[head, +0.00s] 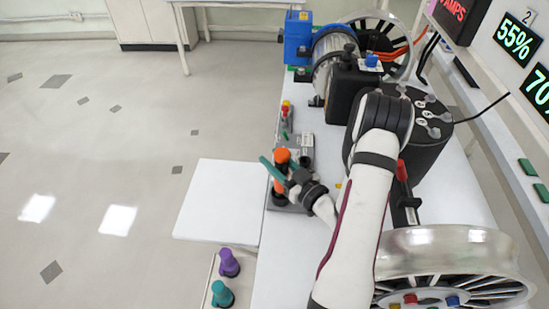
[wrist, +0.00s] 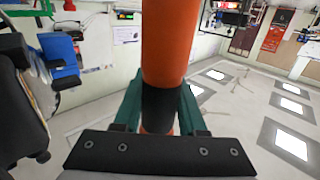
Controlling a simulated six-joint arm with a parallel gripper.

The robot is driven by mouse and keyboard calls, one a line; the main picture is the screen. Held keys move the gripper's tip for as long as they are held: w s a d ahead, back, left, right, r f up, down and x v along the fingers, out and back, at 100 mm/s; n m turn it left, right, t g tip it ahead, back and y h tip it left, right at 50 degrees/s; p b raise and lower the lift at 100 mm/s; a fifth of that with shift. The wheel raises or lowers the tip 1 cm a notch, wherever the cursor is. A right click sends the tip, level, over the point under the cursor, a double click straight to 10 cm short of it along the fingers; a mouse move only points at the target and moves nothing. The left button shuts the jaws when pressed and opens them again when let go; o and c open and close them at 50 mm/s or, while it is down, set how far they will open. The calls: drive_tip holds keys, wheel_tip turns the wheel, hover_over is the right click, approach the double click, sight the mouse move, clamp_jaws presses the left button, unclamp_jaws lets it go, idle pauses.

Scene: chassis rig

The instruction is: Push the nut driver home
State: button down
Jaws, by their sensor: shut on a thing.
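The nut driver (head: 281,157) is orange with a dark band and stands about upright in the head view. My gripper (head: 276,170), with green fingers, is shut around it. In the wrist view the orange handle (wrist: 168,45) runs down the middle, between the green fingers of my gripper (wrist: 158,108), which close at its black band. Below the driver is a dark round socket (head: 279,199) on a grey base. The driver's lower end is at or just over this socket; I cannot tell how deep it sits.
A grey fixture with red and yellow parts (head: 287,115) lies just behind. A white side panel (head: 215,203) is clear at left. Purple (head: 229,263) and teal (head: 222,294) handled pieces stand at front left. A large spoked wheel (head: 450,250) is at right.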

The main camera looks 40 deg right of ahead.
drive_tip(key=shift+f, duration=0.4)
idle(0.3)
drive_tip(key=shift+c, duration=2)
unclamp_jaws()
